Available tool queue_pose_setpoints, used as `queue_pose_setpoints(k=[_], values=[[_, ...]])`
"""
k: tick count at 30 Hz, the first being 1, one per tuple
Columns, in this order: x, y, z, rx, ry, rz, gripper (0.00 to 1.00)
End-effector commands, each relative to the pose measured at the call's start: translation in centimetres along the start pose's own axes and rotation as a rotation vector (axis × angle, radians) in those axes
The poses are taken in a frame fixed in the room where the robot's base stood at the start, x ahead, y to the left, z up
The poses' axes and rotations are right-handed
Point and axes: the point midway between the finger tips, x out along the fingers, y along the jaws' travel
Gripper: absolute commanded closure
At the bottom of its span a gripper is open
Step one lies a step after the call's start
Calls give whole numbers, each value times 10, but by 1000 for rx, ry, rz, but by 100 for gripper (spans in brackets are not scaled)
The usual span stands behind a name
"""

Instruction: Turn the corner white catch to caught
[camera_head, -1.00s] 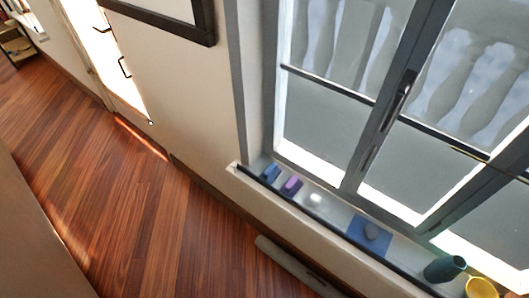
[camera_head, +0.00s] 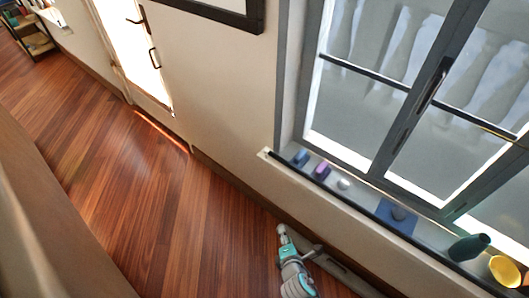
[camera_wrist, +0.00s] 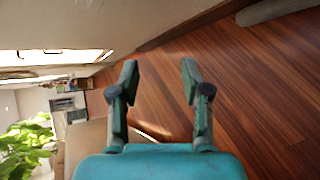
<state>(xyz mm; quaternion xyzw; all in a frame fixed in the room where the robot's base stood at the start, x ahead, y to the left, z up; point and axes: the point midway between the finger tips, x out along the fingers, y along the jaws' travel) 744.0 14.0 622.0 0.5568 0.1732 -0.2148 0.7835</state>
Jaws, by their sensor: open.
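I cannot pick out a white catch for certain in either view. A small white object (camera_head: 343,184) sits on the window sill in the head view; its shape is too small to tell. The large grey window (camera_head: 400,110) has a dark upright handle (camera_head: 430,88) on its frame. My gripper (camera_wrist: 158,78) is open and empty in the wrist view, its two dark fingers apart over the floor, touching nothing. In the head view, part of my grey and teal arm shows low in the middle, below the sill and well away from the window.
The sill (camera_head: 425,232) also carries a blue item (camera_head: 300,158), a purple item (camera_head: 322,170), a blue mat (camera_head: 391,219), a dark teal vessel (camera_head: 469,247) and a yellow cup (camera_head: 507,271). A bright door (camera_head: 128,45) with dark handles stands left. The wooden floor (camera_head: 150,200) is mostly clear.

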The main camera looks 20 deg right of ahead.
Motion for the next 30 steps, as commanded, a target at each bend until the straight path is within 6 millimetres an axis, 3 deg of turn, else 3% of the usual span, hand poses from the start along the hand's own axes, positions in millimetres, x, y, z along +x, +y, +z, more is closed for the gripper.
queue_pose_setpoints(k=[1,6,15,23,30], values=[[18,14,-1,-66,-18,-1,53],[67,55,-2,-316,-88,-34,53],[132,152,1,-724,-221,-118,53],[156,218,6,-951,-303,-191,53],[165,233,10,-1007,-323,-215,53]])
